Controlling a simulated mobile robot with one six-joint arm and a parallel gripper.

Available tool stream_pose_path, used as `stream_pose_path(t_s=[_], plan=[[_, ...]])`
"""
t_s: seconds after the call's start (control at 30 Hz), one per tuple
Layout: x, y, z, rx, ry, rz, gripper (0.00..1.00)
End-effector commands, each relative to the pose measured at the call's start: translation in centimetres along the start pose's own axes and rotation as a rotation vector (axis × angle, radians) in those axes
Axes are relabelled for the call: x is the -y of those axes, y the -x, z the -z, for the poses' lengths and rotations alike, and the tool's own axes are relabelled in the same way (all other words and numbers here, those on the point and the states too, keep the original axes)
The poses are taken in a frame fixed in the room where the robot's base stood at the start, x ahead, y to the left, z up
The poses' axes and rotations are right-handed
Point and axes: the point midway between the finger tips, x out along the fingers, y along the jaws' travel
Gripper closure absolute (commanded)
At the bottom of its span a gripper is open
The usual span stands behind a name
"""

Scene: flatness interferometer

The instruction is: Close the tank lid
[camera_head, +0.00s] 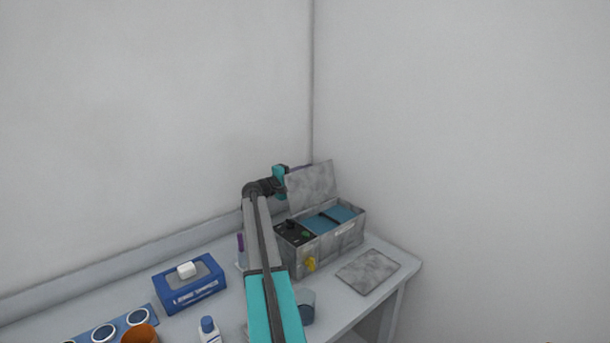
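The grey metal tank (344,242) stands on the bench near the room corner, with blue inside its open top. Its mottled grey lid (312,187) stands raised, upright or slightly tilted, along the tank's back edge. My arm reaches over the bench from the front, and its end is at the upper left of the lid. My gripper (299,168) is mostly hidden behind the lid; only a small dark purple part shows above its top edge. I cannot tell whether it touches the lid, or whether its fingers are open or shut.
A black control panel (294,234) and a yellow tap (311,264) are on the tank. A flat grey plate (368,271) lies to its right. A blue box (190,285), a white bottle (209,330) and an orange cup (139,334) stand to the left. Walls close in behind and right.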

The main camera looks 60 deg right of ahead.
Motion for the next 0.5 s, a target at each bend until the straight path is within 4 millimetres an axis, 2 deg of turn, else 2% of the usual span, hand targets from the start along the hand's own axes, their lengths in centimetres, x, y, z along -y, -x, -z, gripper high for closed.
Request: stream_pose_path(t_s=[0.13,0.3,0.47,0.5], plan=[[0.02,-0.01,-0.03,0.001,0.000,0.000,0.72],[0.02,-0.03,-0.06,0.001,0.000,0.000,1.00],[0.07,-0.04,-0.08,0.002,0.000,0.001,1.00],[0.10,0.73,-0.45,0.002,0.000,0.001,1.00]])
